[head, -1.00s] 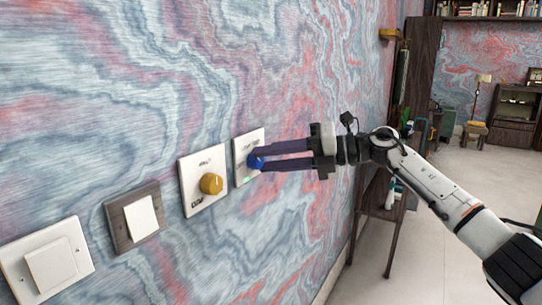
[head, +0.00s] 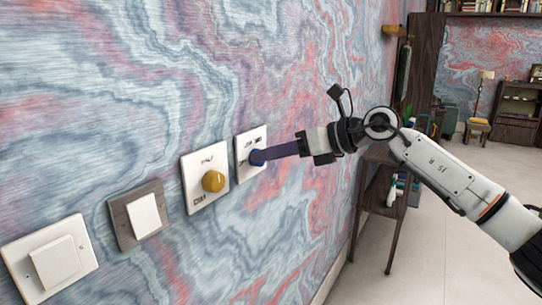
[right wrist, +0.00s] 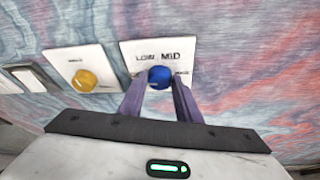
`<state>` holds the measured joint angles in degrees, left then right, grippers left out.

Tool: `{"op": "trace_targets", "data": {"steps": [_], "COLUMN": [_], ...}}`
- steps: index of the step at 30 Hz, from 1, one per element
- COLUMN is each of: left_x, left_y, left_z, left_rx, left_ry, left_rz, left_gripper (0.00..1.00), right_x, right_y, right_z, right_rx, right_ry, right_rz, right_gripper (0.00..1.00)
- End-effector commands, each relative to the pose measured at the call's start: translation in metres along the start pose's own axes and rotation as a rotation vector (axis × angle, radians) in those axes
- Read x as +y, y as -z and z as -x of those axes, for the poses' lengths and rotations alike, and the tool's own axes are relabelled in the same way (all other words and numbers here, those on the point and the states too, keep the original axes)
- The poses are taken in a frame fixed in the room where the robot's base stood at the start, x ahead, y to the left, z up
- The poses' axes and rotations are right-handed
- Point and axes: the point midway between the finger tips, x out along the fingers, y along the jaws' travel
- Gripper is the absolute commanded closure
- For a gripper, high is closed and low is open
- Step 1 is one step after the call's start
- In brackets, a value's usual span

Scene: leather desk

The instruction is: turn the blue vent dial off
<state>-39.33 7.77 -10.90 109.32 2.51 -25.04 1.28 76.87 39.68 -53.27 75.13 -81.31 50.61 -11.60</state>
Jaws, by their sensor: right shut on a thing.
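The blue vent dial (head: 257,157) sits on a white wall plate (head: 246,141), the farthest of the row on the marbled wall. In the right wrist view the blue dial (right wrist: 160,77) shows between the two fingers, with "LOW" and "MID" printed above it on the plate. Other lettering at the sides is partly hidden by the fingers. My right gripper (head: 268,154) reaches in from the right and is shut on the dial; it also shows in the right wrist view (right wrist: 160,88). My left gripper is not in view.
A yellow dial (head: 213,181) on a white plate is just left of the blue one. Farther left are a wood-framed switch (head: 145,214) and a white switch (head: 57,262). A dark wooden table (head: 385,205) stands against the wall behind my right arm.

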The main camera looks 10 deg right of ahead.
Motion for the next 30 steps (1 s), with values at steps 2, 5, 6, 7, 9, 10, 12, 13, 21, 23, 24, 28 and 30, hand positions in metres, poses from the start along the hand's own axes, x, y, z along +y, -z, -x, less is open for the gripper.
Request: {"op": "trace_targets", "data": {"steps": [2,5,6,7,9,10,12,13,21,23,24,28,30], "left_x": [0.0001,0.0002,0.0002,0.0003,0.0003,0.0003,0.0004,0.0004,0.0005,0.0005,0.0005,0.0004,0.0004], "left_y": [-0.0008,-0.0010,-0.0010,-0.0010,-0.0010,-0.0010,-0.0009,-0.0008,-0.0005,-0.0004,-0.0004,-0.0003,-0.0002], "left_z": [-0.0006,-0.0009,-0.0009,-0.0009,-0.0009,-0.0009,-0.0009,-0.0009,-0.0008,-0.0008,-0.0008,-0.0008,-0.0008], "left_rx": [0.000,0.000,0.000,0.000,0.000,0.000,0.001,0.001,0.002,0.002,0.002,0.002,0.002], "left_ry": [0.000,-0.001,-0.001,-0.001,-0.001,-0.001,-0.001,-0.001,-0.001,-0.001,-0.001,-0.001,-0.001], "left_rz": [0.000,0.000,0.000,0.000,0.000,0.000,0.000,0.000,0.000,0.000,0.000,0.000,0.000], "left_gripper": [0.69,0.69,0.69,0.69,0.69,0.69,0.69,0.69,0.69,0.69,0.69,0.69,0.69], "right_x": [0.0002,0.0004,0.0006,0.0008,0.0010,0.0010,0.0010,0.0010,0.0010,0.0010,0.0010,0.0010,0.0010], "right_y": [0.0003,0.0001,0.0000,-0.0001,-0.0002,-0.0002,-0.0002,-0.0003,-0.0003,-0.0003,-0.0003,-0.0002,-0.0002], "right_z": [0.0000,-0.0001,-0.0001,-0.0001,-0.0001,0.0000,-0.0001,-0.0001,0.0000,0.0000,0.0000,0.0000,0.0000], "right_rx": [0.000,-0.001,-0.001,-0.001,-0.001,-0.001,-0.001,-0.001,0.000,0.000,0.000,0.000,0.000], "right_ry": [0.010,0.019,0.021,0.022,0.023,0.024,0.025,0.025,0.025,0.025,0.025,0.024,0.024], "right_rz": [0.023,0.043,0.048,0.051,0.056,0.058,0.060,0.060,0.061,0.060,0.060,0.059,0.058], "right_gripper": [0.92,0.92,0.92,0.92,0.92,0.92,0.92,0.92,0.66,0.56,0.51,0.51,0.51]}}
